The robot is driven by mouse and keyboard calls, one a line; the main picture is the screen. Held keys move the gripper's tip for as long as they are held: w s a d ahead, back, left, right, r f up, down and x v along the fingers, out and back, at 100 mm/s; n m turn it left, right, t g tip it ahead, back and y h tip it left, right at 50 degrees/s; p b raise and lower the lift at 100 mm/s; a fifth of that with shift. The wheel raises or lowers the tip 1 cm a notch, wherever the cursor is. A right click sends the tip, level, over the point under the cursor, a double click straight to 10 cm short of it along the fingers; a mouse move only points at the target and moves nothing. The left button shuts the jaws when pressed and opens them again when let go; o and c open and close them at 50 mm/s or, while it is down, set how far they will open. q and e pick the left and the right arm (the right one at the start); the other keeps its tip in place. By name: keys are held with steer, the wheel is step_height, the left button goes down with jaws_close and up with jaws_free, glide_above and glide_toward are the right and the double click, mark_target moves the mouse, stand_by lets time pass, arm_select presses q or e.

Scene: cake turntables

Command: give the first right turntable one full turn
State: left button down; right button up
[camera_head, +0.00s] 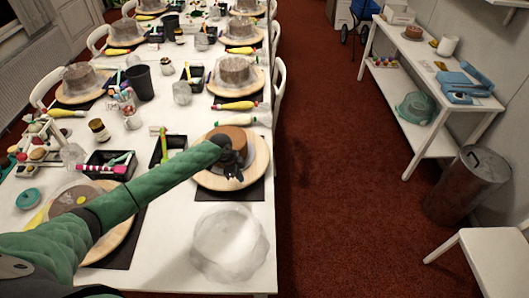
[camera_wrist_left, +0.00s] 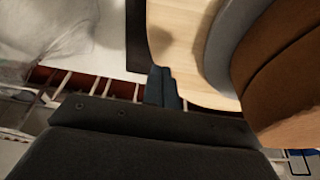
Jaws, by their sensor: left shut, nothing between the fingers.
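The first right turntable is a round pale wooden disc (camera_head: 258,165) on a dark mat near the right edge of the long white table. A brown cake (camera_head: 240,137) stands on it. My left arm reaches across the table, and my left gripper (camera_head: 233,165) is over the disc's near part, in front of the cake, hiding some of both. In the left wrist view the shut, empty fingers (camera_wrist_left: 163,88) are beside the edge of the wooden disc (camera_wrist_left: 180,60), with the brown cake (camera_wrist_left: 275,60) to the right. Whether the fingers touch the disc cannot be told. My right gripper is not in view.
A clear, upturned bowl-like cover (camera_head: 229,240) stands near the table's front right corner. A black tray (camera_head: 168,150) is left of the turntable. Another turntable (camera_head: 115,245) lies partly behind my left arm. Further turntables with covered cakes line the table. Red carpet is free to the right.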

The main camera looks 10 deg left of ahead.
arm_select(q)
steer(key=shift+r, duration=0.4)
steer(key=s+a, duration=0.1)
steer(key=a, duration=0.2)
steer(key=s+a, duration=0.3)
steer(key=a, duration=0.2)
steer(key=shift+s+a, duration=0.25)
steer(key=shift+a, duration=0.1)
steer(key=w+a+b, duration=0.1)
steer(key=a, duration=0.2)
steer(key=w+a+b, duration=0.1)
steer(key=a, duration=0.2)
steer(key=w+a, duration=0.1)
steer(key=a, duration=0.2)
steer(key=shift+f+b, duration=0.15)
steer(key=shift+b, duration=0.25)
steer(key=shift+a, duration=0.3)
